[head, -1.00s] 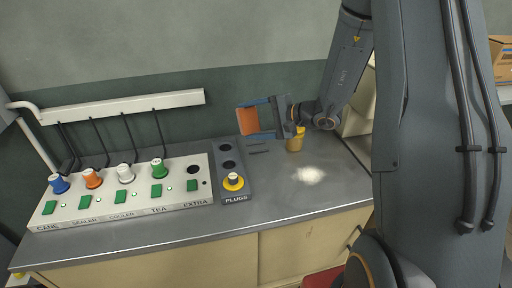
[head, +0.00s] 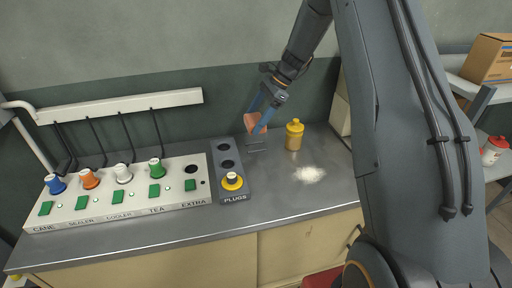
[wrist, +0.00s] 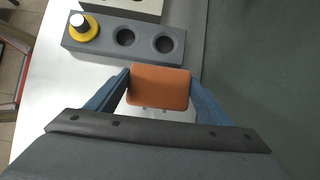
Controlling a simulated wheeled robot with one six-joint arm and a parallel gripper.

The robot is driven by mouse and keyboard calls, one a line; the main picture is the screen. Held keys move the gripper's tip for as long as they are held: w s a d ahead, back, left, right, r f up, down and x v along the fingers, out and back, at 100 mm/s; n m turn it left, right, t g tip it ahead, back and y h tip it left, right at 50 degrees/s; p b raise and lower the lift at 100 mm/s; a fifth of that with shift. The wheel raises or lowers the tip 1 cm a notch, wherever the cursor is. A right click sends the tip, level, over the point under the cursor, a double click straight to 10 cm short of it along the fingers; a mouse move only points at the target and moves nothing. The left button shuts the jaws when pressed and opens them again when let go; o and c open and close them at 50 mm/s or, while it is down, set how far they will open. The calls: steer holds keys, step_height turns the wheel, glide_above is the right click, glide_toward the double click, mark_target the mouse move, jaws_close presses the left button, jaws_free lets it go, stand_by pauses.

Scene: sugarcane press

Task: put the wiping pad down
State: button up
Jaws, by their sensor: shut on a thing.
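The wiping pad (head: 253,121) is an orange block, also seen from above in the wrist view (wrist: 158,87). My gripper (head: 262,118) is shut on it, with one blue finger on each side in the wrist view (wrist: 160,92). The gripper points down and holds the pad over the back of the metal counter, above a small dark rack (head: 257,147). In the wrist view the pad hides most of what lies below it. Whether the pad touches the rack cannot be told.
The grey PLUGS block (head: 224,149) with a yellow plug (head: 232,181) stands left of the gripper. A yellow-capped bottle (head: 294,135) stands close on the right. White powder (head: 309,174) lies on the counter. A switch panel (head: 135,201) with coloured plugs fills the left.

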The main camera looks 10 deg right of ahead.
steer(key=shift+w+d+r, duration=0.15)
steer(key=shift+w+d, duration=0.15)
steer(key=shift+w, duration=0.05)
steer(key=shift+f+p, duration=1.55)
steer(key=shift+f, duration=3.3)
steer(key=o, duration=0.9)
steer(key=shift+f, duration=0.15)
